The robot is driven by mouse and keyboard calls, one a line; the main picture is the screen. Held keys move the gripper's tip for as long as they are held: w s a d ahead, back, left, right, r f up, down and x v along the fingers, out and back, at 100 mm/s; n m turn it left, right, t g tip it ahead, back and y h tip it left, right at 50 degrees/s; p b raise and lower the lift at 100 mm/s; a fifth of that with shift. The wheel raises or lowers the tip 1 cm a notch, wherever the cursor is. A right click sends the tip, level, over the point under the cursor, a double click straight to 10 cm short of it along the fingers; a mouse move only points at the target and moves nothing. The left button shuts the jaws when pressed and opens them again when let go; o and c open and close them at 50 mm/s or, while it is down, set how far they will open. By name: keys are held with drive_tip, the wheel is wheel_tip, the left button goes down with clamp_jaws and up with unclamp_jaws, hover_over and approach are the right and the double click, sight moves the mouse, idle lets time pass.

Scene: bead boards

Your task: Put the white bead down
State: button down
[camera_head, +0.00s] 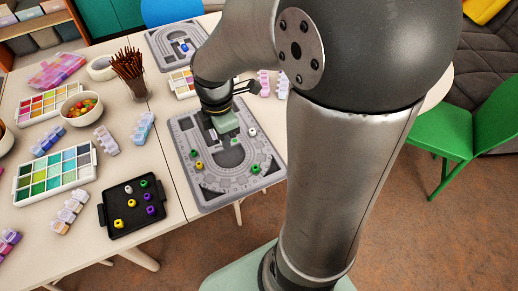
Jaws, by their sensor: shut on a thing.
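My gripper (226,136) is low over the grey bead board (213,197) with its U-shaped grooves. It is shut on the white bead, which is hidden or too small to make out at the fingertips. Another white bead (252,132) sits on the board to the right of my gripper. A green bead (194,153) and a yellow bead (198,165) sit at the board's left, and a green bead (255,169) at its lower right. I cannot tell whether the held bead touches the board.
A second grey board (161,60) lies behind. A cup of brown sticks (136,88), a bowl (76,117) and paint-like palettes (29,187) crowd the left table.

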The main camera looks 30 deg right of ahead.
drive_tip(key=s+n, duration=0.2)
drive_tip(key=n, duration=0.2)
drive_tip(key=b, duration=0.1)
hover_over(259, 145)
drive_tip(key=f, duration=0.9)
drive_tip(key=shift+s+a+f, duration=0.1)
drive_tip(key=shift+s+a, duration=0.05)
drive_tip(key=shift+a, duration=0.15)
drive_tip(key=shift+d+f, duration=0.15)
wheel_tip(259, 145, down, 3)
drive_tip(key=shift+d+f+b, duration=0.1)
drive_tip(key=shift+f+b, duration=0.1)
drive_tip(key=shift+b, duration=0.15)
